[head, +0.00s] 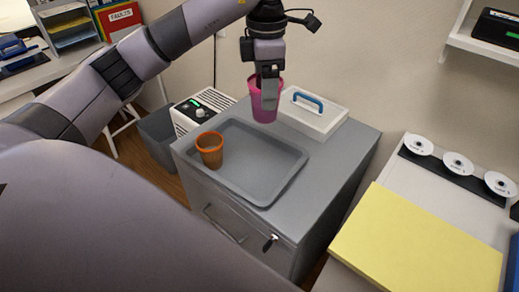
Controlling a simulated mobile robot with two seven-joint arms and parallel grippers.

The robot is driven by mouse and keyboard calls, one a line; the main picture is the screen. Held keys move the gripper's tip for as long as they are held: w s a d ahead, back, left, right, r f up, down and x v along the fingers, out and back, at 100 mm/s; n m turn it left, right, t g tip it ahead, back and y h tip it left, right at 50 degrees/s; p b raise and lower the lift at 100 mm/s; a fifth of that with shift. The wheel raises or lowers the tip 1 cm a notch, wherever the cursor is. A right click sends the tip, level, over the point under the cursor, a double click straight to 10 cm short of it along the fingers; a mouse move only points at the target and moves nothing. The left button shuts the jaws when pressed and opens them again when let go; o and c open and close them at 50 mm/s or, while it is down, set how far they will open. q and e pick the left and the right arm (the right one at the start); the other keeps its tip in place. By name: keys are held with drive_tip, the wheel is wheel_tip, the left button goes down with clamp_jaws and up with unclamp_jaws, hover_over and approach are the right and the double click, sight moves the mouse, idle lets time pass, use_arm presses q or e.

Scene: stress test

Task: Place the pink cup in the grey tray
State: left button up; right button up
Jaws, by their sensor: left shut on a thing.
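The pink cup (264,104) is upright at the back of the grey cabinet top. My left gripper (268,84) comes down from above and is shut on the cup's rim or wall. One finger hides part of the cup. I cannot tell whether the cup's base touches the cabinet top or hangs above it. The grey tray (270,187) lies on the cabinet in front of the cup. An orange cup (210,150) stands in the left part of the tray. My right gripper is not in view.
A white box with a blue handle (311,110) sits behind the tray, just right of the pink cup. A white device (203,108) stands left of the cabinet. A yellow board (415,245) and several white discs are at the right. The tray's middle and right are clear.

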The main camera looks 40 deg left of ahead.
use_arm(q)
drive_tip(key=shift+f+b, duration=0.3)
drive_tip(key=shift+f, duration=8.7)
drive_tip(key=shift+f, duration=0.25)
drive_tip(key=o, duration=1.2)
drive_tip(key=shift+r, duration=0.1)
